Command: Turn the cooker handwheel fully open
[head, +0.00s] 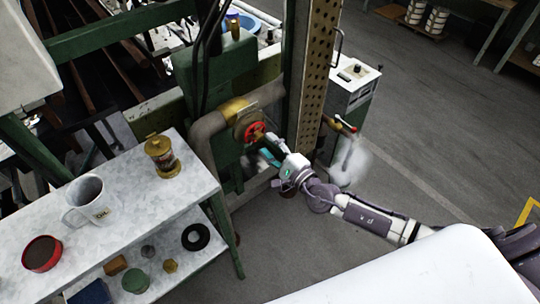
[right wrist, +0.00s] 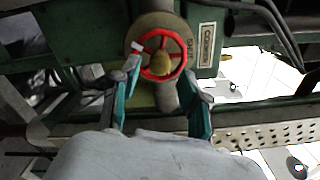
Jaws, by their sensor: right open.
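The red cooker handwheel (head: 254,131) sits on a round brown valve body on the pipe, left of the perforated upright. In the right wrist view the handwheel (right wrist: 163,54) faces me, with a yellowish hub and a pale mark on its left rim. My right gripper (head: 262,147) is just in front of the wheel. Its teal fingers (right wrist: 165,85) are spread apart and nothing is between them. The left fingertip overlaps the lower left of the rim in the right wrist view; I cannot tell whether it touches. My left gripper is not in view.
A perforated upright (head: 316,75) stands close right of the wheel. A small red-tipped lever (head: 340,124) with white steam below it is near my right arm. A table (head: 130,205) with a mug (head: 88,200) and brass-coloured canister (head: 161,157) stands left. The floor at right is open.

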